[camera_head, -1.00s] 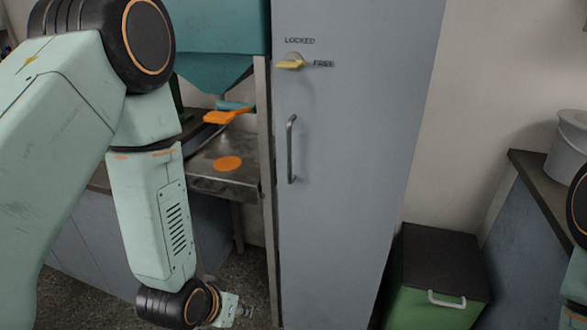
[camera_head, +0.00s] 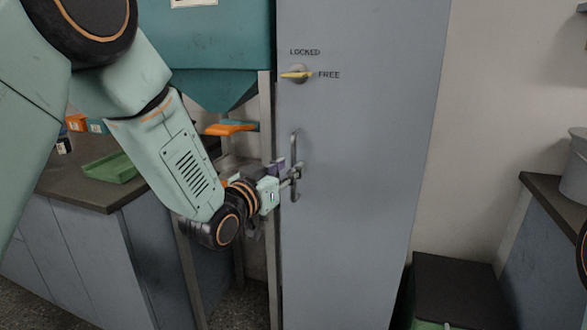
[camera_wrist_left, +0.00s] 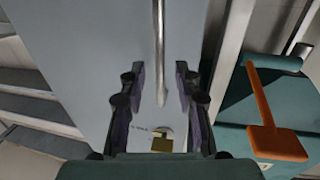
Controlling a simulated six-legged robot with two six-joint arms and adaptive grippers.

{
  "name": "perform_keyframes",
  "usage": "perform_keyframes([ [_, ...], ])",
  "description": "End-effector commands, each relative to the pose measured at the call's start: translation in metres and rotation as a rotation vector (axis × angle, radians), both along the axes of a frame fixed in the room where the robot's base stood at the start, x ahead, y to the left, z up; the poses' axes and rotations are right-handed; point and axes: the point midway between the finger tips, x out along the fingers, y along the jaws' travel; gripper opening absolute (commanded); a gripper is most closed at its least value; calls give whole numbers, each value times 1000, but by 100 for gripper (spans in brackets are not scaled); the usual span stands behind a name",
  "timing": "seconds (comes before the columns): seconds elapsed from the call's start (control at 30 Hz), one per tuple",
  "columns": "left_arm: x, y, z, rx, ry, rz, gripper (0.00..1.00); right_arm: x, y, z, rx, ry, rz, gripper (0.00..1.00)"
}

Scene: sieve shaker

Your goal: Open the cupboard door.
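The tall grey cupboard door (camera_head: 355,230) is closed. Its upright metal handle (camera_head: 296,165) is near the left edge. The yellow knob (camera_head: 297,74) above it points at the word FREE. My left gripper (camera_head: 294,174) is at the handle's lower half and covers part of it. In the left wrist view the fingers of my left gripper (camera_wrist_left: 160,95) are apart, with the handle (camera_wrist_left: 160,50) between them in the picture; contact does not show. The knob (camera_wrist_left: 162,142) also shows there. My right gripper is out of view.
A teal hopper (camera_head: 225,50) and an orange-handled part (camera_head: 230,129) stand left of the cupboard. A counter (camera_head: 75,188) holds a green tray (camera_head: 108,168). A dark-topped green box (camera_head: 460,285) stands on the floor to the right.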

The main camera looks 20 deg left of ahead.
Motion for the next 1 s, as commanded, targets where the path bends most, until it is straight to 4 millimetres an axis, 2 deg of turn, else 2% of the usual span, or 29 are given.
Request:
perform_keyframes([
  [0.1, 15, -4, -2, 2, 0, -1, 33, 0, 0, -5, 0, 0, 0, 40],
  [0.23, 26, -6, -1, 1, 1, -1, 33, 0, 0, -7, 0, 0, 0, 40],
  [0.6, 31, -7, -1, 0, 3, 0, 33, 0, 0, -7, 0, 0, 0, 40],
  [1.0, 31, -7, -1, -1, 2, 0, 0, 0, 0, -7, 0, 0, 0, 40],
])
